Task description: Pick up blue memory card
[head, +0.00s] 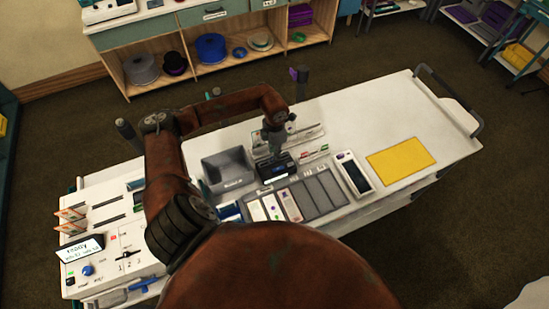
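My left arm reaches in from the left and bends over the white cart (345,115). My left gripper (276,143) points down just behind a small black device with a lit bluish display (276,169). The fingers are small and dark, so I cannot tell whether they are open or shut, or whether they hold anything. I cannot make out a blue memory card for certain. Small red and green cards (313,155) stand in a rack right of the gripper. My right gripper is not in view.
A grey bin (228,168) stands left of the device. A control panel (105,252) is at the left end. The cart's far right is clear.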

